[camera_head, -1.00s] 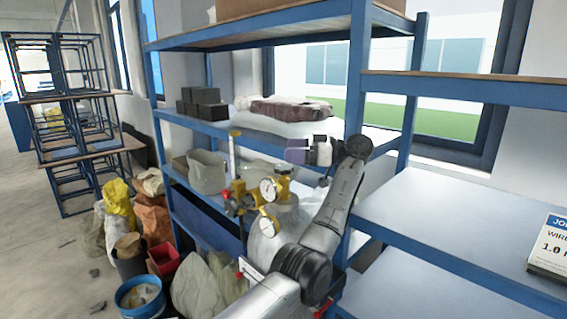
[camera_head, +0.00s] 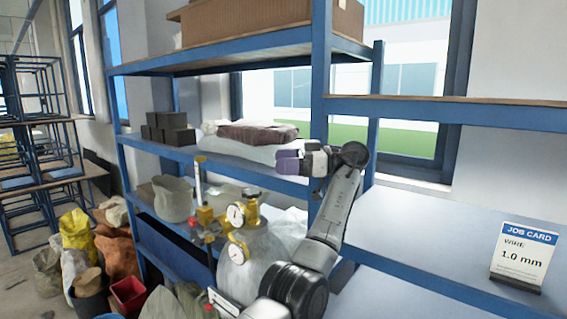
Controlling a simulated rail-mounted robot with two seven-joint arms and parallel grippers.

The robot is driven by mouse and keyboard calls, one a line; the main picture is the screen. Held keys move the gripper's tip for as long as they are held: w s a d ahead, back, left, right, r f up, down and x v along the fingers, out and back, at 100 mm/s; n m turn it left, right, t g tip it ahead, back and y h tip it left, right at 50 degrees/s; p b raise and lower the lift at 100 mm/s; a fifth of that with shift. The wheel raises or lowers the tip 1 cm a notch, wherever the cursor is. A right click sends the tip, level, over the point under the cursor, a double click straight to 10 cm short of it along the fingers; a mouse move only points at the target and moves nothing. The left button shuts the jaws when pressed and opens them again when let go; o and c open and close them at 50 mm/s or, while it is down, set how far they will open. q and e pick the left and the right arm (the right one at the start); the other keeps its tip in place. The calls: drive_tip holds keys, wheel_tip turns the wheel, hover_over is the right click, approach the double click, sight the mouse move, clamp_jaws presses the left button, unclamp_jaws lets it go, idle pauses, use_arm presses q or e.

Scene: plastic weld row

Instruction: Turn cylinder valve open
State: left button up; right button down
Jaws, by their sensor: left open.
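A pale gas cylinder (camera_head: 243,283) stands in front of the blue shelving, low in the middle of the head view. On its top are brass valve fittings (camera_head: 252,208) with two round white-faced gauges (camera_head: 236,214). To their left are small red parts and an upright clear tube (camera_head: 199,180). I cannot tell which part is the valve's handle. My left gripper (camera_head: 284,162), with purplish fingers pointing left, is above and right of the brass fittings. It is open and empty, apart from the fittings. My left arm hides part of the cylinder's right side. My right gripper is out of view.
Blue shelves (camera_head: 235,48) stand behind the cylinder, with a shelf post (camera_head: 320,95) near my gripper. Dark boxes and folded cloth (camera_head: 257,133) lie on the middle shelf. A job card (camera_head: 523,254) stands on the otherwise clear right shelf. Sacks and buckets are at lower left.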

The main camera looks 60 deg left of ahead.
use_arm(q)
drive_tip(key=w+d+f+m+g+y, duration=0.2)
drive_tip(key=w+f, duration=0.2)
drive_tip(key=f, duration=0.7)
drive_tip(key=m+t+y+p, duration=0.1)
drive_tip(key=m+t+y, duration=0.6)
drive_tip(key=t, duration=0.5)
approach(258, 196)
drive_tip(key=p+x, duration=0.3)
drive_tip(key=x, duration=0.7)
drive_tip(key=shift+s+a, duration=0.1)
drive_tip(key=shift+a, duration=0.15)
drive_tip(key=shift+x, duration=1)
drive_tip(key=shift+c, duration=0.5)
